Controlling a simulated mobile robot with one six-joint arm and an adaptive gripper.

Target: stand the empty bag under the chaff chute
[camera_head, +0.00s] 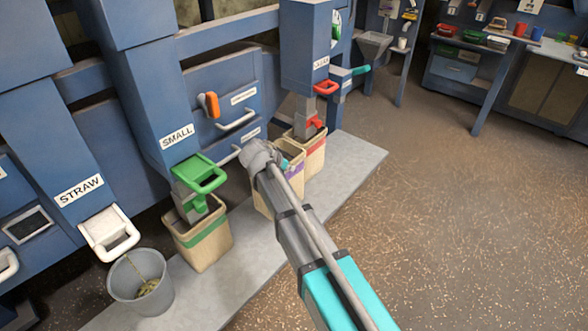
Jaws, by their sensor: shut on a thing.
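A tan bag with a purple band (294,183) stands or hangs at the platform, between the green-banded and red-banded bags, partly hidden behind my arm. My gripper (283,163) is at its top rim, shut on it; the fingertips are mostly hidden by my wrist. Whether the bag touches the platform and what is inside it cannot be seen. A blue chute with a red handle (326,87) stands just beyond; its label is too small to read. No label that I can read says chaff.
A green-banded bag (207,248) stands under the SMALL chute (176,137), and a red-banded bag (311,158) under the red-handled chute. A grey bucket (125,287) is under the STRAW chute (80,190). The grey platform (345,165) is bare at right; open floor lies beyond.

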